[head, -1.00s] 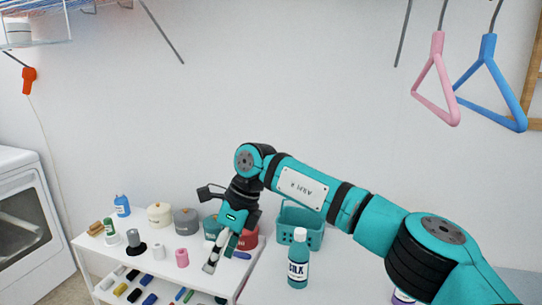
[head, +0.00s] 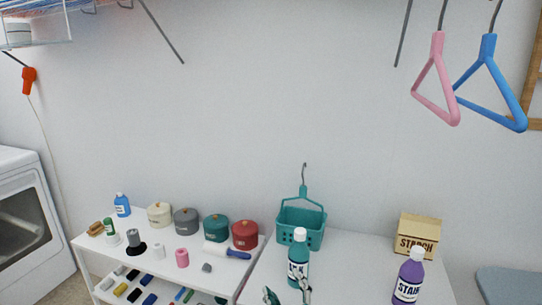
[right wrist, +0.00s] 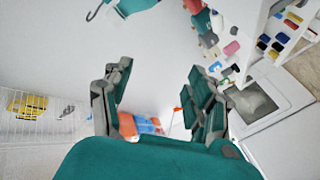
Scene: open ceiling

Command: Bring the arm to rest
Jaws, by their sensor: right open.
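My right gripper (head: 288,294) shows only its tips at the bottom edge of the head view, in front of the teal bottle (head: 299,262) with a white cap. In the right wrist view my right gripper (right wrist: 158,95) has its two teal and grey fingers spread wide, with nothing held between them. Most of the right arm is outside the head view. My left gripper is not in view.
A teal hanging basket (head: 301,229), a starch box (head: 417,235) and a purple bottle (head: 409,276) stand on the right counter. Lidded pots, including a red one (head: 245,235), line the left shelf. Pink (head: 437,85) and blue (head: 490,80) hangers hang at upper right.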

